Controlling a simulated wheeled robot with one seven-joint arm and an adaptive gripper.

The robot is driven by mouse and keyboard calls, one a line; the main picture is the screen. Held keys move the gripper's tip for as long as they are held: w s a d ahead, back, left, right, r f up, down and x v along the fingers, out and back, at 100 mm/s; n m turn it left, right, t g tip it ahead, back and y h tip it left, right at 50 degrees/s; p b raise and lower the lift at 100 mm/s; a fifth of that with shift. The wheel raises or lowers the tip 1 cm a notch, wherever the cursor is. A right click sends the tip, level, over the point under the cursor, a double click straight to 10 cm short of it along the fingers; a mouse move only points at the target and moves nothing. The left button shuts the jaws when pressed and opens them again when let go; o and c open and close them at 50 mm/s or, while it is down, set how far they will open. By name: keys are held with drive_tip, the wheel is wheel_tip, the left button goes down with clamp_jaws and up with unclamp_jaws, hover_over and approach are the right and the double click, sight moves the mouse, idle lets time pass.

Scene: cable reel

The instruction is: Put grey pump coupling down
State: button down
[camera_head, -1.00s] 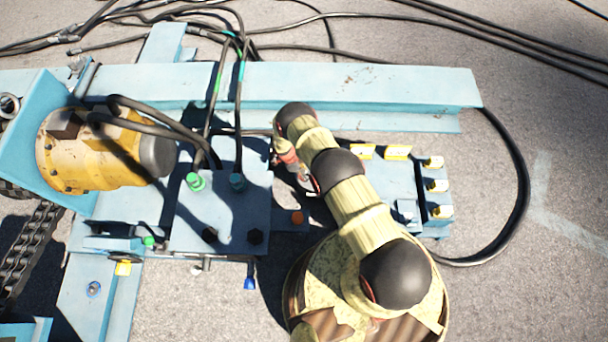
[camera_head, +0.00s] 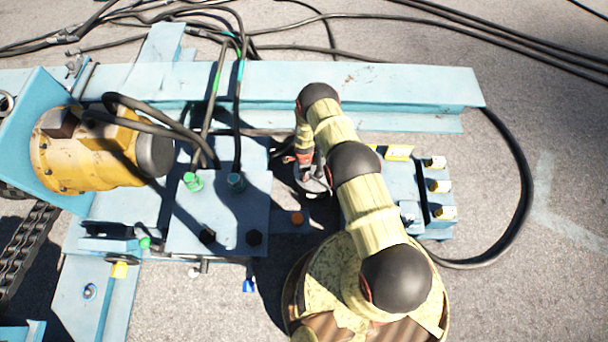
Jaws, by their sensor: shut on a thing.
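My gripper (camera_head: 307,170) points down beside my arm, at the right side of the blue plate block, and is partly hidden by my forearm. It is shut on a small grey piece, the grey pump coupling (camera_head: 317,185), of which only a part shows under the fingers. The coupling is over the gap between the blue plate block (camera_head: 226,222) and the blue valve block (camera_head: 405,182). I cannot tell whether it touches anything below.
A yellow motor (camera_head: 85,150) with a black end stands at left. A long blue beam (camera_head: 380,85) runs behind. Green and dark hose fittings stand on the plate block. Black hoses (camera_head: 525,190) curve at right. Open asphalt lies at far right.

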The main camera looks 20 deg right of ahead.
drive_tip(key=shift+f, duration=0.1)
drive_tip(key=c, duration=1.3)
unclamp_jaws()
drive_tip(key=shift+c, duration=0.2)
